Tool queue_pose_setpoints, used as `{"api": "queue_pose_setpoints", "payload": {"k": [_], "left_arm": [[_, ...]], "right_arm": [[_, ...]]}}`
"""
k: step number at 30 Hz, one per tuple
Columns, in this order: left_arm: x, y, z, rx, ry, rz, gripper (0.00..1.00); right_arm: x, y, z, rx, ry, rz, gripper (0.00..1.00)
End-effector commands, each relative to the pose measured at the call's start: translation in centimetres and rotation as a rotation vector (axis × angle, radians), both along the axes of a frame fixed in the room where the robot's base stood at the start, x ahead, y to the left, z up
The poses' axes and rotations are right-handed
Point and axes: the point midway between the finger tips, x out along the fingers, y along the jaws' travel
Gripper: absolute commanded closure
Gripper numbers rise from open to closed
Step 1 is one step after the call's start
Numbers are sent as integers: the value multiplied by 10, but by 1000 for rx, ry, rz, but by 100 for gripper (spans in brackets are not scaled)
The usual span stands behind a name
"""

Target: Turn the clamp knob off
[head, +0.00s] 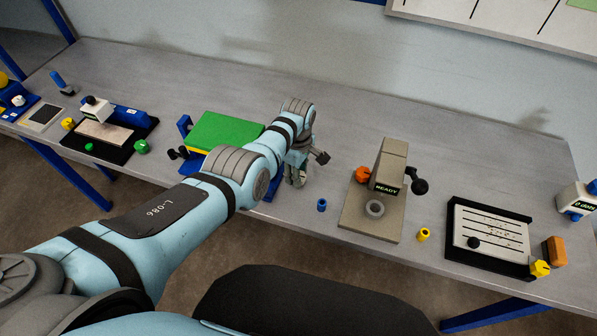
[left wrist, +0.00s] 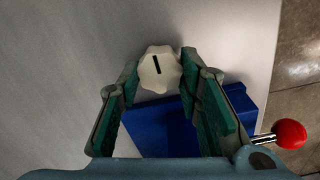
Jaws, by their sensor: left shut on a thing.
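The clamp knob (left wrist: 159,69) is a pale, lobed knob with a dark line that runs nearly upright in the left wrist view. My left gripper (left wrist: 160,80) has its green-padded fingers on either side of the knob and is shut on it. In the head view my left gripper (head: 297,172) points down at the table, just right of a blue fixture with a green top (head: 222,131). The knob cannot be made out there. A blue block (left wrist: 170,128) lies below the knob in the left wrist view. My right gripper is not in view.
A red ball on a lever (left wrist: 291,133) is beside the blue block. A yellow piece (head: 423,235) lies near the front edge. The table behind my gripper is clear.

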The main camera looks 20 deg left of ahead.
Motion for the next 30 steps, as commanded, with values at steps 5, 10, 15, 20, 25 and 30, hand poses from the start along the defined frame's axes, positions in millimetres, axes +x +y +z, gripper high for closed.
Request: {"api": "queue_pose_setpoints", "payload": {"k": [5, 10, 15, 20, 25, 30], "left_arm": [[1, 2, 0, 4, -1, 1, 65], [0, 1, 0, 3, -1, 0, 48], [0, 1, 0, 1, 0, 0, 48], [1, 0, 5, 0, -2, -1, 48], [1, 1, 32, -1, -5, 0, 48], [1, 1, 84, 0, -4, 1, 48]], "right_arm": [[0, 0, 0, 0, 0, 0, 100], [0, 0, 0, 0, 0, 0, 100], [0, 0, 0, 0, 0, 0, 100], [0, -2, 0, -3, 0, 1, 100], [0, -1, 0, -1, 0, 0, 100], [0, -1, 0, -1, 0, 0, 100]]}}
